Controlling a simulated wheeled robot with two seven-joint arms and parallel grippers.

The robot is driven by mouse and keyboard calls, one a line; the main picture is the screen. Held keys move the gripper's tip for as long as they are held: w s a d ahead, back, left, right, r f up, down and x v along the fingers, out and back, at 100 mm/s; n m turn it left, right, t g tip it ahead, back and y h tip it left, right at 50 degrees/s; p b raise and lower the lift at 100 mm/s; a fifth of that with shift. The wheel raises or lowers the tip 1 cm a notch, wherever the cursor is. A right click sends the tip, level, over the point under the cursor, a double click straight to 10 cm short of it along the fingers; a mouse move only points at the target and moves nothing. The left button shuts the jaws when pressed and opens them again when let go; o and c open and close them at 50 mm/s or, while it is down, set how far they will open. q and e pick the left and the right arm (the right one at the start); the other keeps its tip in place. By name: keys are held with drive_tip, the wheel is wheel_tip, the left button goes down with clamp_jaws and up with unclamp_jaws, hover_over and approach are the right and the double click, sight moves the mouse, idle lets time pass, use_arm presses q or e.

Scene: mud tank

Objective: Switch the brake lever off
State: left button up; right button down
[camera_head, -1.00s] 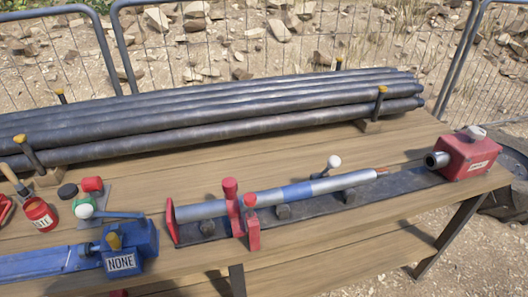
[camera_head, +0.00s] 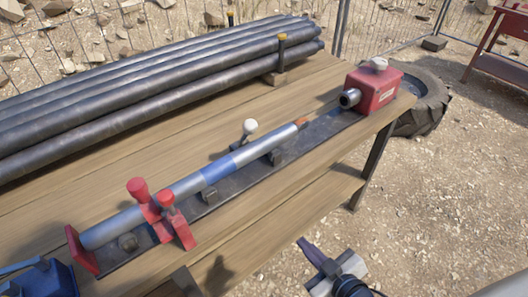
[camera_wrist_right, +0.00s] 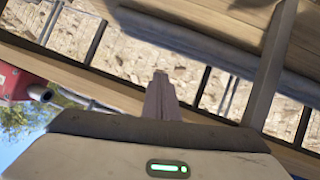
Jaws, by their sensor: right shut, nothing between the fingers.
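A short lever with a white ball knob (camera_head: 249,127) stands up behind the silver pipe with a blue band (camera_head: 217,170), on the dark rail of the bench. I cannot tell for sure that this is the brake lever. My right gripper (camera_head: 308,247) is shut and empty, low in front of the bench, apart from the lever and the pipe. Its closed fingers also show in the right wrist view (camera_wrist_right: 161,92), with nothing between them. The lever cannot be made out in that view. My left gripper is not in view.
A red clamp (camera_head: 160,210) grips the pipe near its left end. A red box with a metal nozzle (camera_head: 375,88) stands at the rail's far right end. Dark pipes (camera_head: 150,95) are stacked behind. The wooden bench top (camera_head: 300,95) is bare between them.

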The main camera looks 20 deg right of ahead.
drive_tip(key=w+d+r+n+t+b, duration=0.4)
drive_tip(key=w+r+n+t+b, duration=0.2)
drive_tip(key=w, duration=0.2)
wheel_tip(320, 180, up, 8)
drive_tip(key=a+n+t+y+b, duration=0.1)
drive_tip(key=a+n+y+b, duration=0.1)
drive_tip(key=n+y+b, duration=0.4)
drive_tip(key=n+y, duration=0.5)
drive_tip(key=n, duration=0.4)
drive_tip(key=shift+s+a+r+b, duration=0.15)
drive_tip(key=shift+s+r+b, duration=0.05)
drive_tip(key=shift+r+b, duration=0.1)
drive_tip(key=p, duration=0.2)
approach(254, 132)
drive_tip(key=x, duration=0.6)
drive_tip(key=shift+w, duration=0.35)
drive_tip(key=shift+f, duration=0.1)
